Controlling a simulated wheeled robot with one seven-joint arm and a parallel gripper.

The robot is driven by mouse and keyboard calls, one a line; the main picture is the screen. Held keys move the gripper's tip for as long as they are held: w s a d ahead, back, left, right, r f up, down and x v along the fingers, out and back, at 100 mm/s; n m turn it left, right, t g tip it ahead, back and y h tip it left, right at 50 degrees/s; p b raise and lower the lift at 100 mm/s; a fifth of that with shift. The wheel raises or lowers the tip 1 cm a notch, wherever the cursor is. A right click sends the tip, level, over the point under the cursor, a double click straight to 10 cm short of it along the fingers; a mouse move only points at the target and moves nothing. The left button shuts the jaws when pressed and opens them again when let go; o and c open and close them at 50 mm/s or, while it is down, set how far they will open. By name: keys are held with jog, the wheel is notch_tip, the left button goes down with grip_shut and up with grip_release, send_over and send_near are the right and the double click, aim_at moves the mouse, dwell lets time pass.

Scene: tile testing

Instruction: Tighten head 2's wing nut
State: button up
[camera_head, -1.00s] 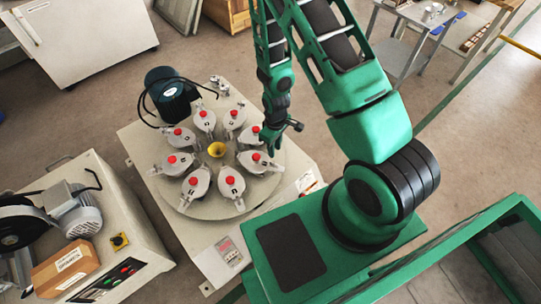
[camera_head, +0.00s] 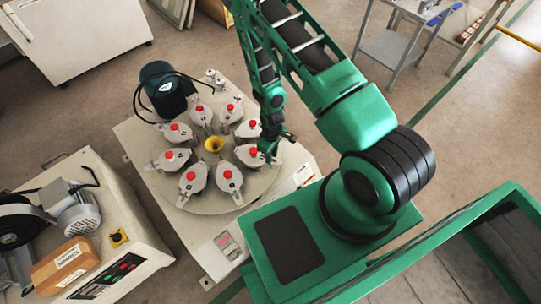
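The round turntable (camera_head: 205,203) of a testing machine carries a ring of several grey heads. Each has a red knob on top and pale lugs at its sides. The head numbers are too small to read for sure, so I cannot tell which is head 2. My gripper (camera_head: 269,158) points down at the outer side of the right-hand head (camera_head: 250,155). Its fingertips are at or very near that head's outer end, where a wing nut is too small and hidden to make out. I cannot tell whether they touch it or how far they are open.
A yellow funnel (camera_head: 213,144) sits at the turntable's centre. A dark motor (camera_head: 163,90) with a black cable stands behind it. A grey trolley (camera_head: 388,48) stands back right. Floor between is clear.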

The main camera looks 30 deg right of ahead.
grip_shut()
jog(key=shift+m, duration=0.3)
jog(key=m, duration=0.2)
jog(key=shift+d+m, duration=0.1)
jog(key=shift+m, duration=0.3)
jog(key=m, duration=0.4)
jog(key=shift+m, duration=0.3)
jog(key=m, duration=0.3)
jog(key=shift+a+m, duration=0.2)
jog(key=shift+m, duration=1.7)
